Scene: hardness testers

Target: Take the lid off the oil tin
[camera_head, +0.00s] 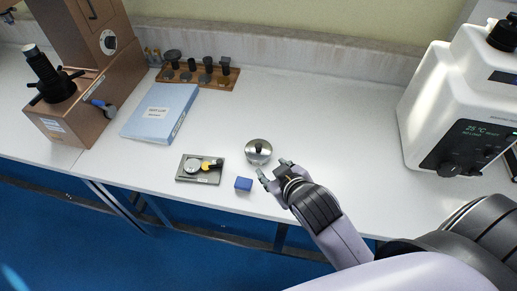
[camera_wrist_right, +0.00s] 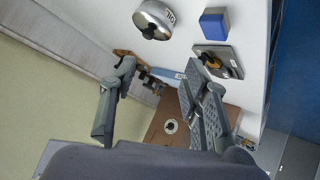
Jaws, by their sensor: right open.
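The oil tin (camera_head: 249,159) is a round silvery tin on the white bench. Its lid (camera_head: 265,147) is on it, with a black knob (camera_head: 258,147) on top. In the right wrist view the tin (camera_wrist_right: 169,14) shows its OIL label, with the lid (camera_wrist_right: 140,20) and dark knob (camera_wrist_right: 148,32), near the top edge. My right gripper (camera_head: 273,168) is open and empty, just right of and nearer than the tin, apart from it as far as I can tell. Its spread fingers (camera_wrist_right: 163,75) show in the wrist view. My left gripper is out of view.
A blue block (camera_head: 243,184) and a grey tray (camera_head: 187,177) with a dial gauge lie near the tin. A blue binder (camera_head: 160,112), a wooden rack (camera_head: 198,78), a brown tester (camera_head: 100,85) and a white tester (camera_head: 440,100) stand around. Bench behind the tin is clear.

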